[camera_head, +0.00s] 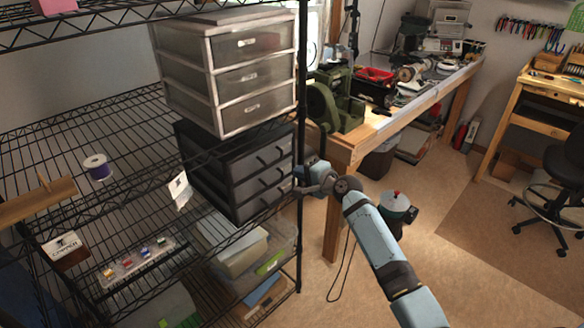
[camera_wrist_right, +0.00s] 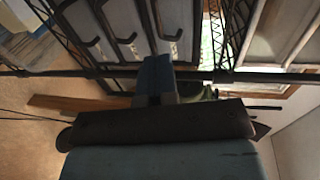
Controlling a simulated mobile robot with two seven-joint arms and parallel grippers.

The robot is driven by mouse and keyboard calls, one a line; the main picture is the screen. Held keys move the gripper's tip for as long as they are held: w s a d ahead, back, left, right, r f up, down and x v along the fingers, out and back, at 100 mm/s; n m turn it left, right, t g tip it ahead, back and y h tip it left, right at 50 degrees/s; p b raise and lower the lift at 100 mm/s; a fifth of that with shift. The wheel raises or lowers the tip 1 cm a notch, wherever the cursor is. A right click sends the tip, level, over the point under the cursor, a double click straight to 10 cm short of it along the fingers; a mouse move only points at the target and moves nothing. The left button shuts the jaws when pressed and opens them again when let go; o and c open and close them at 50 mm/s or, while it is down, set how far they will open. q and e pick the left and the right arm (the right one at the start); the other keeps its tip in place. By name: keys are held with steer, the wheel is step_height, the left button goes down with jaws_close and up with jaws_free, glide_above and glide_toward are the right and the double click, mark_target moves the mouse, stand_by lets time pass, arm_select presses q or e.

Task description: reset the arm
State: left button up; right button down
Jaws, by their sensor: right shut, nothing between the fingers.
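My right arm (camera_head: 380,250) reaches up from the lower right in the head view. Its gripper (camera_head: 308,176) is shut and empty, by the black post of the wire rack, in front of the dark drawer unit (camera_head: 240,172). In the right wrist view the gripper (camera_wrist_right: 155,78) shows at the centre, with drawer fronts (camera_wrist_right: 110,28) beyond it. I cannot tell whether it touches the post or drawers. My left gripper is not in view.
A clear-fronted drawer unit (camera_head: 237,68) stands above the dark one. The wire rack (camera_head: 300,235) also holds a purple spool (camera_head: 97,167) and bins. A wooden workbench (camera_head: 350,147) stands behind my right arm. The floor (camera_head: 470,275) at right is mostly clear, with a stool (camera_head: 565,170).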

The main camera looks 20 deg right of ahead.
arm_select(q)
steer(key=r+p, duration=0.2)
steer(key=p, duration=0.1)
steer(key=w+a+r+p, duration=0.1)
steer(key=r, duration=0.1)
arm_select(e)
steer(key=s+a+f+n+g+h, duration=0.1)
steer(key=s+a+f+n, duration=0.2)
steer(key=s, duration=1)
steer(key=s+a+f+n+g+h, duration=0.1)
steer(key=s+a+f+n, duration=0.3)
steer(key=s, duration=0.9)
steer(key=s+a+f+n+g+h, duration=0.1)
steer(key=s+a+f+n, duration=0.3)
steer(key=s+f+n, duration=0.4)
steer(key=s+n, duration=0.1)
steer(key=s, duration=0.5)
steer(key=shift+f+g, duration=0.3)
steer(key=shift+f, duration=0.1)
